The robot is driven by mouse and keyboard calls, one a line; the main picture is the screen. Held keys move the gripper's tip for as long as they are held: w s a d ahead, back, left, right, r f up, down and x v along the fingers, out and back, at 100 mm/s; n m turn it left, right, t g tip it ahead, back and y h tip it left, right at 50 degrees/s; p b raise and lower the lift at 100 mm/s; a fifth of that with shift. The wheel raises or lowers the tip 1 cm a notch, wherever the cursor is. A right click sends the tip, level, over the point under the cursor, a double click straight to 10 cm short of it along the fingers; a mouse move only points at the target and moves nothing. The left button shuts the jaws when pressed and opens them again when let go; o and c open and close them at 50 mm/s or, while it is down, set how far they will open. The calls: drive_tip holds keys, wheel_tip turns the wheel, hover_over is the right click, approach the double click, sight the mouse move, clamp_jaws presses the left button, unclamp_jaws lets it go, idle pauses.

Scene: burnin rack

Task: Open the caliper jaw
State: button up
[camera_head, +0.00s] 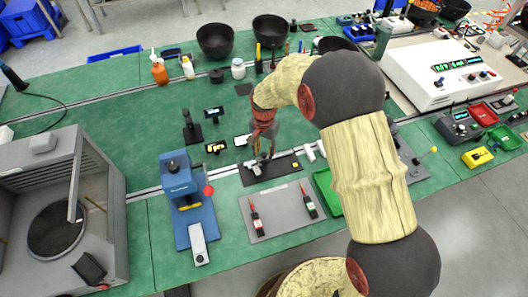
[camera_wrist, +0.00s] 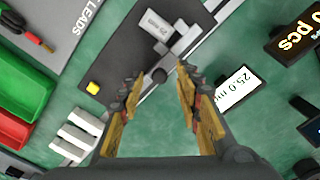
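The caliper (camera_wrist: 188,42) is a grey metal tool lying on a dark mat (camera_wrist: 118,62). It has a long pale beam and a small dark round knob (camera_wrist: 159,75). A light grey block marked 25 mm (camera_wrist: 154,24) sits by its jaws. In the head view, the caliper (camera_head: 254,167) is partly hidden by my gripper (camera_head: 262,152). In the wrist view my gripper (camera_wrist: 159,80) is open and empty, its two yellow-and-dark fingers on either side of the knob. I cannot tell whether either finger touches it.
A small display reading 25.0 (camera_wrist: 234,88) stands beside the caliper. A yellow button (camera_wrist: 93,87) is on the mat. White blocks (camera_wrist: 76,138) and a green tray (camera_head: 326,192) lie nearby. A grey leads mat (camera_head: 280,222) is in front. A blue press (camera_head: 181,195) stands left.

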drive_tip(key=shift+f, duration=0.25)
drive_tip(key=shift+c, duration=0.5)
drive_tip(key=c, duration=0.8)
